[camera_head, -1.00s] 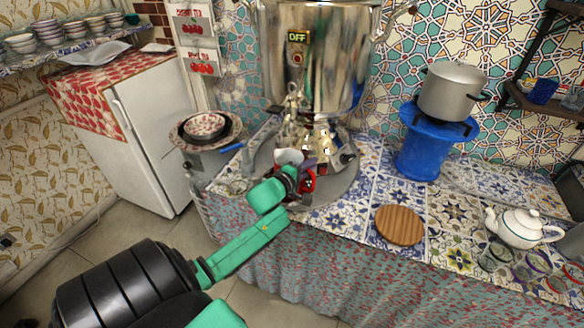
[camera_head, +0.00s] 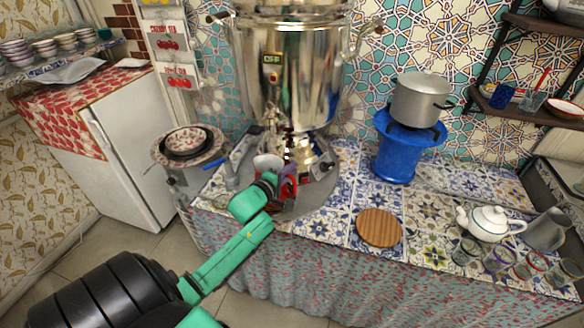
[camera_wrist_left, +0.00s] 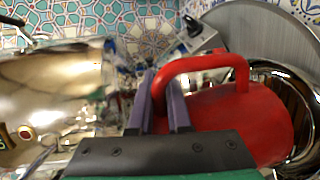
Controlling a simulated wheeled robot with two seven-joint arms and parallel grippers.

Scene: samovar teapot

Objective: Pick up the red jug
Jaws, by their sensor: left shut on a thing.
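The red jug (camera_head: 288,187) is at the front of the samovar, on or just above the round grey tray, mostly hidden behind my left gripper (camera_head: 276,181) in the head view. In the left wrist view the red jug (camera_wrist_left: 242,118) lies sideways in the picture, with its thick handle toward the fingers. My left gripper (camera_wrist_left: 163,92) has its two purple fingers on either side of the handle and is shut on it. I cannot tell if the jug's base touches the tray. My right gripper is not in view.
The large metal samovar (camera_head: 289,75) stands right behind the jug. A round wooden board (camera_head: 379,228), a white teapot (camera_head: 489,222), a grey jug (camera_head: 547,231) and several glasses are to the right. A blue stand (camera_head: 397,158) holds a grey pot (camera_head: 420,98). Tiles around the board are bare.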

